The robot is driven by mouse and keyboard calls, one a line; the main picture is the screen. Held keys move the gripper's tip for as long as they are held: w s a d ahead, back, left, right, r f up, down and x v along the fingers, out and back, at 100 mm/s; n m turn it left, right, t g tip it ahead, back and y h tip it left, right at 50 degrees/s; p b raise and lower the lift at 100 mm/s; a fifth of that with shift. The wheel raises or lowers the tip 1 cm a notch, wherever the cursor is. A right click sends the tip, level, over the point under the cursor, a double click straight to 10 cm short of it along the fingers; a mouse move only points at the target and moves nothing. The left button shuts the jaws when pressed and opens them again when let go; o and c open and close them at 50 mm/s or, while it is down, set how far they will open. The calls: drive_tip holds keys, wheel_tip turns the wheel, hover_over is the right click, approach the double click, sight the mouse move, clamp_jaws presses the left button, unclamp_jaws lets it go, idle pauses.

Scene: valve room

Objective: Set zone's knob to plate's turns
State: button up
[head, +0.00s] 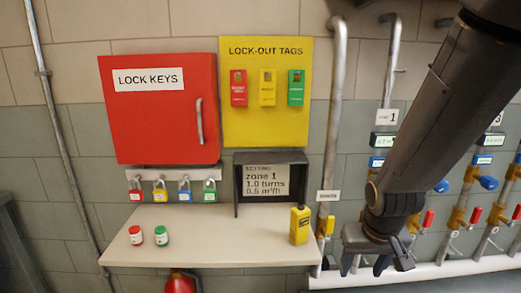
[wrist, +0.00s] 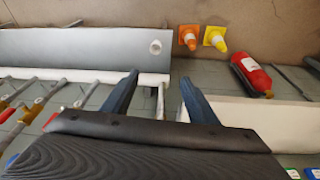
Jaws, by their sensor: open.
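The settings plate (head: 264,181) stands in a dark frame at the back of the shelf in the head view. It reads zone 1, 1.0 turns, 0.5 m³/h. The zone 1 sign (head: 387,117) hangs on a pipe to the right. Below it is a blue knob (head: 377,187), partly beside my arm. Another blue knob (head: 488,183) sits on the pipe further right. My gripper (head: 368,264) points down in front of the pipes, right of the shelf, open and empty. In the wrist view its two fingers (wrist: 153,95) are apart with nothing between them.
The shelf (head: 205,240) holds a yellow device (head: 300,225), a red jar (head: 135,235) and a green jar (head: 161,236). Above are a red key cabinet (head: 160,130), padlocks and a yellow tag board (head: 265,120). Cones (wrist: 189,37) and a red extinguisher (wrist: 251,75) show in the wrist view.

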drive_tip(key=s+a+r+n+g, duration=0.1)
drive_tip(key=s+a+g, duration=0.2)
drive_tip(key=s, duration=0.4)
drive_tip(key=shift+s+a+r+y, duration=0.3)
drive_tip(key=shift+s+a, duration=0.05)
drive_tip(key=shift+a, duration=0.4)
drive_tip(key=shift+c, duration=0.4)
